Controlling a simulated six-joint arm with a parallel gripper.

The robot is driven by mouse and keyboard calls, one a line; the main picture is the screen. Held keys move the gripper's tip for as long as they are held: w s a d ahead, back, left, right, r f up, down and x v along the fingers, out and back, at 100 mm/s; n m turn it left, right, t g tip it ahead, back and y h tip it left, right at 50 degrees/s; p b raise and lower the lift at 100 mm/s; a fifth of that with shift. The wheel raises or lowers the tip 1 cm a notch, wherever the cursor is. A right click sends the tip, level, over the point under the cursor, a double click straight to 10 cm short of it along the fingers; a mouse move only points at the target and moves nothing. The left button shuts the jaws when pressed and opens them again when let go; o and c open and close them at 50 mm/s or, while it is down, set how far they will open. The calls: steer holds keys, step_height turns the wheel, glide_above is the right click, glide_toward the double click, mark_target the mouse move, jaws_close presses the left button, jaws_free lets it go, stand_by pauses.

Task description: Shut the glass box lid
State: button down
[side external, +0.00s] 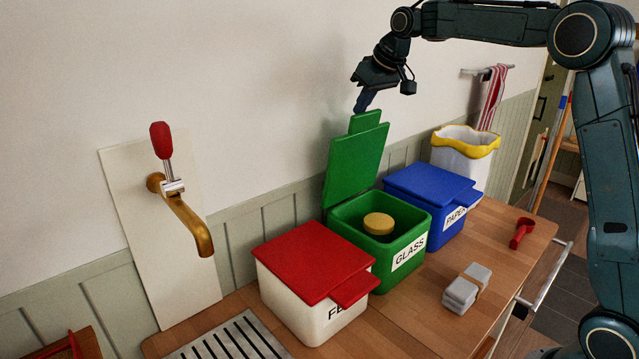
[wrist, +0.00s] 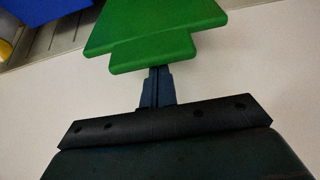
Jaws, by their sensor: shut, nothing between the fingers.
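The green glass box (side external: 377,249), labelled GLASS, stands on the wooden counter between a white box and a blue box. Its green lid (side external: 355,165) is raised, standing nearly upright and leaning a little back toward the wall. A round yellow thing (side external: 378,223) shows in the box's opening. My gripper (side external: 362,105) is shut and empty, just above the tab at the lid's upper edge. In the wrist view the fingertips (wrist: 158,72) meet or overlap the edge of the green lid tab (wrist: 152,52); I cannot tell whether they touch.
A white box with a red lid (side external: 312,262) stands at left, and a blue box (side external: 430,198) at right, both closed. A white bin (side external: 463,160) stands behind. A grey container (side external: 466,289) and a red scoop (side external: 521,232) lie in front. A brass tap (side external: 188,219) juts from the wall.

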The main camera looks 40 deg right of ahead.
steer(key=shift+s, duration=0.1)
steer(key=shift+t, duration=0.9)
steer(key=shift+s+f, duration=0.2)
steer(key=shift+s, duration=0.8)
steer(key=shift+s+f, duration=0.2)
steer(key=shift+s, duration=0.8)
steer(key=s+f+t, duration=0.1)
steer(key=s+f, duration=1.6)
steer(key=s, duration=0.1)
steer(key=shift+f, duration=0.2)
step_height(320, 180, up, 20)
